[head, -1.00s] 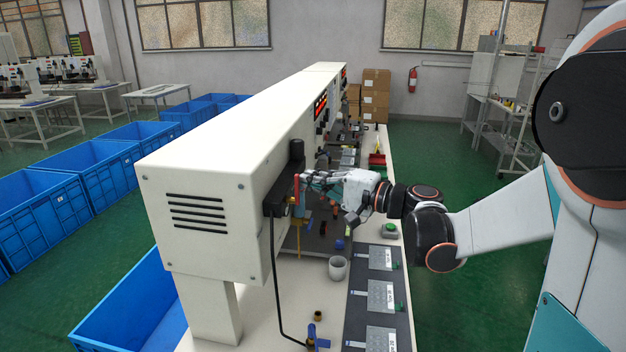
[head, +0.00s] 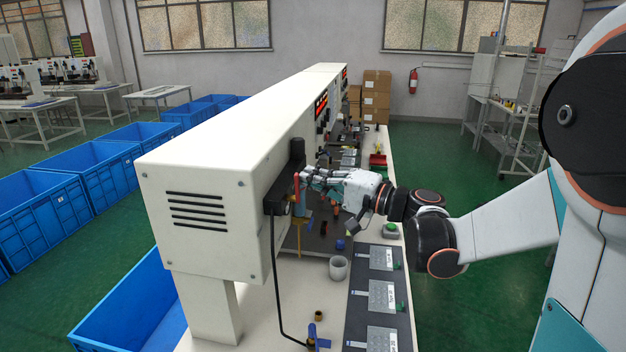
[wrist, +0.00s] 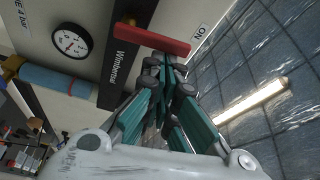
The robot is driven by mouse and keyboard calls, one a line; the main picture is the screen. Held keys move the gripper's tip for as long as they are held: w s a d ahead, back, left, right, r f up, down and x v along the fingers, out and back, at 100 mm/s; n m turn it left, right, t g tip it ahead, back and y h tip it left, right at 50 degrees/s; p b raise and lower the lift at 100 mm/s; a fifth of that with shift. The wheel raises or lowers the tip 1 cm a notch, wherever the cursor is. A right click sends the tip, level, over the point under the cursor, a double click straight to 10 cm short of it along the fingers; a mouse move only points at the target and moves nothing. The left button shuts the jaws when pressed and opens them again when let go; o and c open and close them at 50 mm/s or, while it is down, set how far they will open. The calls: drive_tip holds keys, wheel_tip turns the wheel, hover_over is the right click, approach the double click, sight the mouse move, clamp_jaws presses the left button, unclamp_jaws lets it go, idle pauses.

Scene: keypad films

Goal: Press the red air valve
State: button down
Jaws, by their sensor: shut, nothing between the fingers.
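The red air valve is a flat red bar (wrist: 152,38) on a dark mount, beside a label reading ON, in the wrist view. In the head view a thin strip of it (head: 296,182) shows at the near end of the white bench unit. My gripper (wrist: 167,62) is shut and empty, with its fingertips very near the red bar's edge. I cannot tell whether they touch it. In the head view my gripper (head: 306,175) is just right of the valve and partly hides the panel behind.
A pressure gauge (wrist: 72,42) and a blue cylinder (wrist: 60,80) sit beside the valve. The white housing (head: 205,190) stands close to the gripper. Below are a grey cup (head: 339,268), keypads (head: 381,296) and a green button (head: 390,230) on the bench.

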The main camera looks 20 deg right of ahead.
drive_tip(key=s+a+n+y+b, duration=0.1)
drive_tip(key=n+y+b, duration=0.1)
drive_tip(key=n, duration=0.3)
drive_tip(key=s+a+n+g+y+b, duration=0.1)
drive_tip(key=s+n+b, duration=0.1)
drive_tip(key=n, duration=0.3)
drive_tip(key=s+f+n+g+y+b, duration=0.1)
drive_tip(key=n+y, duration=0.1)
drive_tip(key=n, duration=0.4)
drive_tip(key=shift+s+a+y+b, duration=0.3)
drive_tip(key=shift+s+a+b, duration=0.05)
drive_tip(key=shift+a+b, duration=0.05)
drive_tip(key=shift+r, duration=0.1)
wheel_tip(320, 180, up, 4)
drive_tip(key=d+p, duration=0.1)
drive_tip(key=p, duration=0.2)
drive_tip(key=v, duration=0.9)
drive_tip(key=shift+f, duration=0.35)
drive_tip(key=shift+w+f, duration=0.1)
drive_tip(key=shift+w, duration=0.1)
